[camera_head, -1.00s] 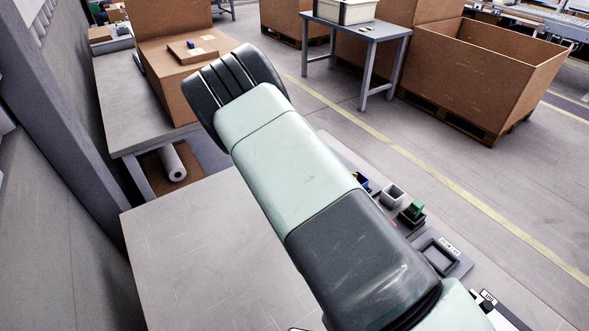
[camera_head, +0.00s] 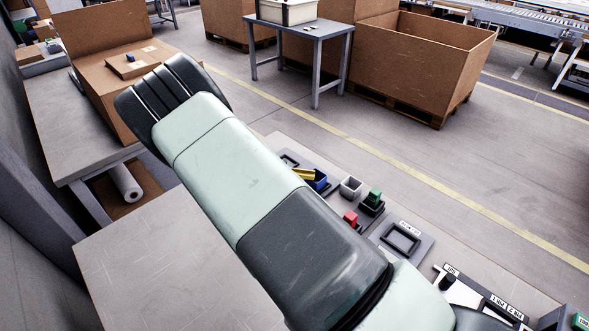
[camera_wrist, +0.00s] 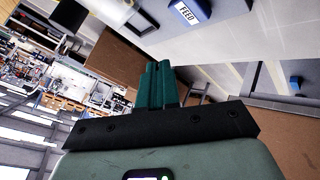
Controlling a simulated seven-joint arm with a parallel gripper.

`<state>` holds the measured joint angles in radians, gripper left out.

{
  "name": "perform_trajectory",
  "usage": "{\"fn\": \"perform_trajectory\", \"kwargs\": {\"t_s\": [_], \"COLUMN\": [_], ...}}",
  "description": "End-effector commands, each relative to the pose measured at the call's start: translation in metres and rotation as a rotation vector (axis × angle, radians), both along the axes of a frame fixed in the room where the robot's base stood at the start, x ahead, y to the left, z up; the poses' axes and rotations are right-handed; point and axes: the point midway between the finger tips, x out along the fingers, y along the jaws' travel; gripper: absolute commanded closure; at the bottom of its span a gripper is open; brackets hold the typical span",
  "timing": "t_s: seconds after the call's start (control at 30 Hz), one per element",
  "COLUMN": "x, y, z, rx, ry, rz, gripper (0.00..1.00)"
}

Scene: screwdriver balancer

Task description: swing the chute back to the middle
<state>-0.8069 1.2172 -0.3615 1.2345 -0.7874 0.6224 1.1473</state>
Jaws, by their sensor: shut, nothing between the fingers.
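My gripper's two dark green fingers (camera_wrist: 157,85) are pressed together in the wrist view, with nothing between them. They point away from the black mount bar, and a grey-blue panel with a FEED label (camera_wrist: 187,10) shows beyond them at the top. In the head view my gripper is out of sight; my arm crosses the middle. At the lower right is a dark fixture with white labels (camera_head: 490,300) and a black knob (camera_head: 446,283), partly cut off by the frame and my arm. I cannot make out the chute for certain.
A grey tray with a black square frame (camera_head: 401,238), a grey cup (camera_head: 350,187), a green block (camera_head: 375,196), a red block (camera_head: 350,218) and a blue bin (camera_head: 318,181) stand along the bench's far edge. The bench top (camera_head: 150,260) left of my arm is clear.

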Motion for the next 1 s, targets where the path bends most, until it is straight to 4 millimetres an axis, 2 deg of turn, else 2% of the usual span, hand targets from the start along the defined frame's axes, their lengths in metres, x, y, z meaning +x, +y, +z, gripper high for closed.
{"fn": "perform_trajectory", "kwargs": {"t_s": [0.03, 0.13, 0.3, 0.4, 0.47, 0.6, 0.67, 0.8, 1.0], "x": [0.000, 0.002, -0.005, -0.014, -0.020, -0.028, -0.030, -0.032, -0.032], "y": [-0.002, -0.020, -0.076, -0.098, -0.105, -0.111, -0.111, -0.109, -0.110], "z": [0.001, 0.008, 0.035, 0.055, 0.069, 0.095, 0.101, 0.097, 0.063], "rx": [0.004, 0.057, 0.289, 0.452, 0.545, 0.712, 0.750, 0.778, 0.774], "ry": [0.000, 0.012, 0.089, 0.161, 0.206, 0.296, 0.319, 0.339, 0.339], "rz": [-0.009, -0.107, -0.500, -0.738, -0.855, -1.037, -1.075, -1.102, -1.102], "gripper": [0.89, 0.74, 0.48, 0.48, 0.48, 0.48, 0.48, 0.48, 0.48]}}
